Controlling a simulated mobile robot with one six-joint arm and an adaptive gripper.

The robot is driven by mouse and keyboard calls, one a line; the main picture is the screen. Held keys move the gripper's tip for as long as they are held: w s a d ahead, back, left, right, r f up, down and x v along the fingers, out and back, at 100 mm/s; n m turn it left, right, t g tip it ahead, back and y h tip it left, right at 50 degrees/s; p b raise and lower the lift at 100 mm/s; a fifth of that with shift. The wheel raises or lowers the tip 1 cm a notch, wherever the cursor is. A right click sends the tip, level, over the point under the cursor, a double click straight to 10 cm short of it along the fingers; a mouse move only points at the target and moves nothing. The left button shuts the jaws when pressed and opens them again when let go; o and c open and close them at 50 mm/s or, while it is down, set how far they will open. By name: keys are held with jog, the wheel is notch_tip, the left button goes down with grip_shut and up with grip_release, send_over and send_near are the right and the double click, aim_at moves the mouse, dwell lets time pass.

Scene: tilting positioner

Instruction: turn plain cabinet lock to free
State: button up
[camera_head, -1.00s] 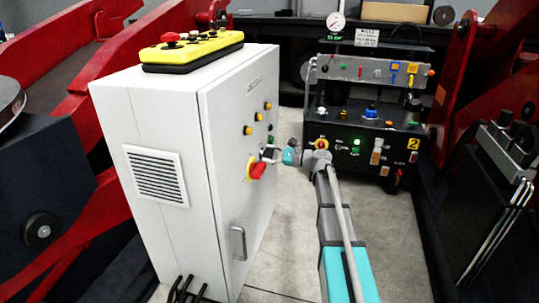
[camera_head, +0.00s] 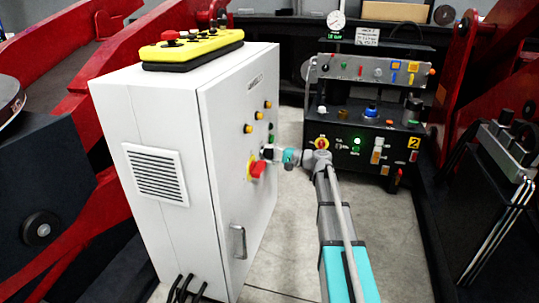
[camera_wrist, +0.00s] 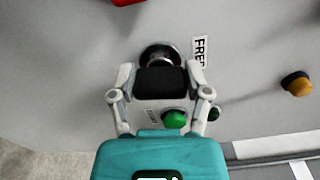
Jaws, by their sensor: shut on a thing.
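The plain cabinet lock shows in the wrist view as a round, shiny metal collar (camera_wrist: 160,52) on the grey cabinet door, partly hidden behind my fingers. A white label reading "FREE" (camera_wrist: 199,52) is just right of it. My gripper (camera_wrist: 160,78) is shut at the lock, with a dark block between its fingers covering most of the lock's front. The lock's exact turn angle cannot be told. In the head view my gripper (camera_head: 268,152) is at the door of the white cabinet (camera_head: 222,125), and the lock is hidden there.
A red and yellow rotary switch (camera_head: 257,170) sits just below my gripper. Orange buttons (camera_head: 248,129) and a green button (camera_wrist: 174,118) are close by. A door handle (camera_head: 238,242) is lower down. A black control console (camera_head: 350,160) stands behind to the right.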

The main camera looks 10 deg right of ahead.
jog(key=shift+n, duration=0.9)
jog(key=o, duration=1.2)
jog(key=shift+c, duration=0.2)
jog(key=v, duration=1.2)
